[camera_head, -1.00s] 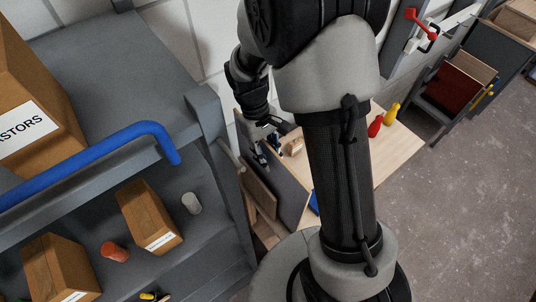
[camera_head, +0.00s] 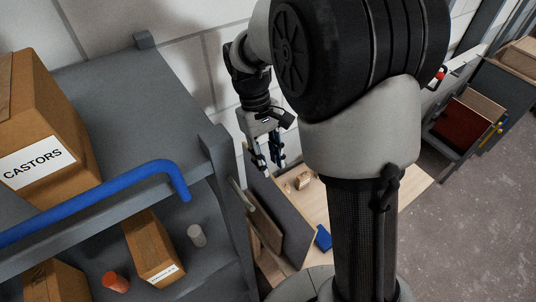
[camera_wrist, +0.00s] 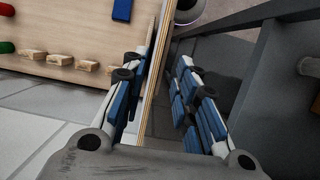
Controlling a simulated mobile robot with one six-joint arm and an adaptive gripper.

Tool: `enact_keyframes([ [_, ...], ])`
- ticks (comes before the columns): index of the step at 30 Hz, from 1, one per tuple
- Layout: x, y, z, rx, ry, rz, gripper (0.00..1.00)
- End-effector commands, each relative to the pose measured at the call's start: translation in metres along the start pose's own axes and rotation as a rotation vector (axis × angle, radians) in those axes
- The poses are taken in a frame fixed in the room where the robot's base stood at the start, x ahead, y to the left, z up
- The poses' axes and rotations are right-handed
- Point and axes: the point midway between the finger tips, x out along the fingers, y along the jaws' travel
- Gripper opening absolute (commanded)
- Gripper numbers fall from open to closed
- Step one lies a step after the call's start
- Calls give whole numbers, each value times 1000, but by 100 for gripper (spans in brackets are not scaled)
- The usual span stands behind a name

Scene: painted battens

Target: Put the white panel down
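My gripper (camera_head: 272,166) points down above the far end of an upright dark grey panel (camera_head: 281,212). In the wrist view its two blue-padded fingers (camera_wrist: 160,100) are spread well apart. A thin plywood-coloured edge (camera_wrist: 150,97) shows in the gap between them. Neither finger is seen closed on it, and I cannot tell which board it belongs to. I see no panel with a clearly white face in either view; one may be hidden among the upright boards.
A light wood bench top (camera_head: 314,200) holds a blue block (camera_head: 323,238) and small wooden blocks (camera_head: 303,180). A grey shelf unit (camera_head: 225,178) with a blue rail (camera_head: 110,196) and a CASTORS box (camera_head: 45,135) stands close on the left.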

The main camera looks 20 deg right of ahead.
Motion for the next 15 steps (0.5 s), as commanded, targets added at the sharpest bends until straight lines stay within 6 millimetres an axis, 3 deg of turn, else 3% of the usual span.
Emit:
enact_keyframes([
  [4,-13,0,3,4,10,1,27],
  [8,-30,-2,18,28,61,4,27],
  [15,-66,-10,78,114,240,12,27],
])
